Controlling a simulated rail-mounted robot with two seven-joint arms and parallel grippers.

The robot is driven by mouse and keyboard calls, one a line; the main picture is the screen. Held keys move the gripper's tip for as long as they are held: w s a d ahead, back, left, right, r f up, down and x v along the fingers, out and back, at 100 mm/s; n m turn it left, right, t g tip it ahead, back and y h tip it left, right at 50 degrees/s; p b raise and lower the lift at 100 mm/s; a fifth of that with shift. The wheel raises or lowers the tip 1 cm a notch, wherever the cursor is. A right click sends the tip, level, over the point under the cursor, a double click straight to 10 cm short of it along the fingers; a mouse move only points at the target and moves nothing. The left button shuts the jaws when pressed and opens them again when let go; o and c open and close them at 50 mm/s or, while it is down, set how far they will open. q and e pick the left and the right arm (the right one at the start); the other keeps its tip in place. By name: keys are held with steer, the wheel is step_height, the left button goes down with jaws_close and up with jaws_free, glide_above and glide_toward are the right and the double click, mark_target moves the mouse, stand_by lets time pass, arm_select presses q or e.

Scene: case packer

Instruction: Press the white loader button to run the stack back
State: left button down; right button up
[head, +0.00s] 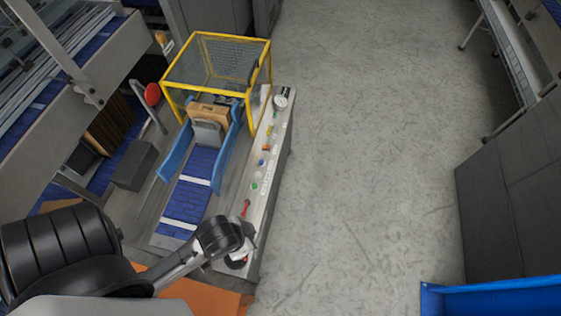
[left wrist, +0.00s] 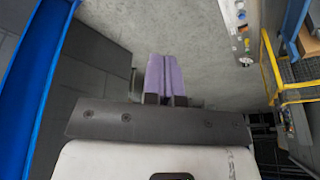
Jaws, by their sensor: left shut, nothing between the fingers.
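The loader's control panel (head: 263,205) is a narrow grey strip right of the blue conveyor. It carries a blue button (head: 262,162), a green button (head: 254,186), a red lever (head: 246,207) and a gauge (head: 282,98). Pale spots lie among them; I cannot tell which is the white button. A boxed stack (head: 208,113) stands at the conveyor's far end under the yellow guard. My left arm ends over the panel's near end in the head view, its fingertips unclear there. In the left wrist view my left gripper (left wrist: 166,75) is shut and empty, its purple fingers together, apart from the panel (left wrist: 238,25).
A yellow mesh guard (head: 220,62) covers the far end, with blue side rails (head: 178,152) below. A red round button (head: 152,94) stands left. The floor (head: 370,150) to the right is clear. A blue edge (head: 490,298) lies at bottom right.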

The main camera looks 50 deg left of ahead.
arm_select(q)
steer(key=w+a+f+n+t+b, duration=0.1)
steer(key=w+a+f+n+b, duration=0.55)
steer(key=f, duration=0.45)
steer(key=w+a+f+n+t+b, duration=0.1)
steer(key=w+a+f+n+b, duration=0.3)
steer(key=w+a+f+n, duration=0.45)
steer(key=w+a+f+n+t+y+b, duration=0.1)
steer(key=w+a+f+n+b, duration=0.3)
steer(key=a+n, duration=0.4)
steer(key=w+a+f+n+t+y+b, duration=0.1)
steer(key=w+a+f+n+t+b, duration=0.1)
steer(key=w+a+f+n+b, duration=0.2)
steer(key=w+a+f+n, duration=0.3)
steer(key=a+f+n, duration=0.1)
steer(key=a, duration=0.1)
steer(key=shift+a, duration=0.2)
steer(key=shift+f, duration=0.15)
steer(key=shift+f+b, duration=0.15)
steer(key=shift+b, duration=0.2)
